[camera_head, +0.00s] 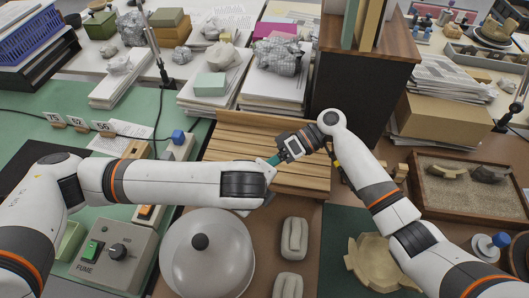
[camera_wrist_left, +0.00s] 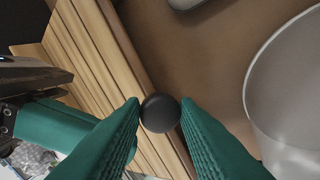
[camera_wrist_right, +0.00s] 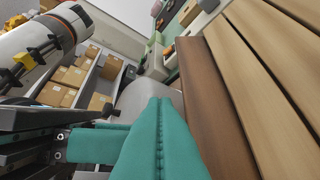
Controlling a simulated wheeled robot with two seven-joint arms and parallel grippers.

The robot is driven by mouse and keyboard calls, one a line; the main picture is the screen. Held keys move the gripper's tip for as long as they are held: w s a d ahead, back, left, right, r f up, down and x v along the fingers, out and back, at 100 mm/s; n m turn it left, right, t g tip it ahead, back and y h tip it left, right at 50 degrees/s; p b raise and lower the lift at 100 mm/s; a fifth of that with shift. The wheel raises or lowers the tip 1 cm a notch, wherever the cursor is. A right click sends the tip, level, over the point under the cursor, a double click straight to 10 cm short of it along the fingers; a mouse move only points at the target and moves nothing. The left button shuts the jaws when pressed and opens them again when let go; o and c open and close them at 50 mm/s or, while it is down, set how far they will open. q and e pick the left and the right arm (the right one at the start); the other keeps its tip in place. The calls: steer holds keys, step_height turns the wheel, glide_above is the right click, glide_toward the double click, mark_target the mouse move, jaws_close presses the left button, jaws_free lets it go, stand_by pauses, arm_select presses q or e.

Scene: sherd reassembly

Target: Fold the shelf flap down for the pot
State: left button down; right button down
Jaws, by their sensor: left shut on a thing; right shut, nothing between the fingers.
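The shelf flap (camera_head: 306,178) is a pale slatted wooden panel in the middle of the head view. Its slats (camera_wrist_left: 85,45) also show in the left wrist view and fill the right side of the right wrist view (camera_wrist_right: 275,80). My left gripper (camera_wrist_left: 160,113) is shut on a round black knob (camera_wrist_left: 160,122) by the flap's edge. My right gripper (camera_head: 274,160) is shut and empty over the slats; its green fingers (camera_wrist_right: 165,130) are together beside the brown edge. The left fingers are hidden in the head view. A beige broken-edged vessel (camera_head: 372,263) lies on the green mat.
A metal dome with a black knob (camera_head: 208,262) stands close below my left forearm. Two pale padded blocks (camera_head: 294,238) lie right of it. A dark cabinet (camera_head: 365,85) rises behind my right arm. A sand tray (camera_head: 470,200) lies at right.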

arm_select(q)
steer(key=shift+s+f, duration=0.15)
steer(key=shift+f, duration=0.1)
arm_select(e)
steer(key=shift+s+f, duration=0.15)
steer(key=shift+s, duration=0.1)
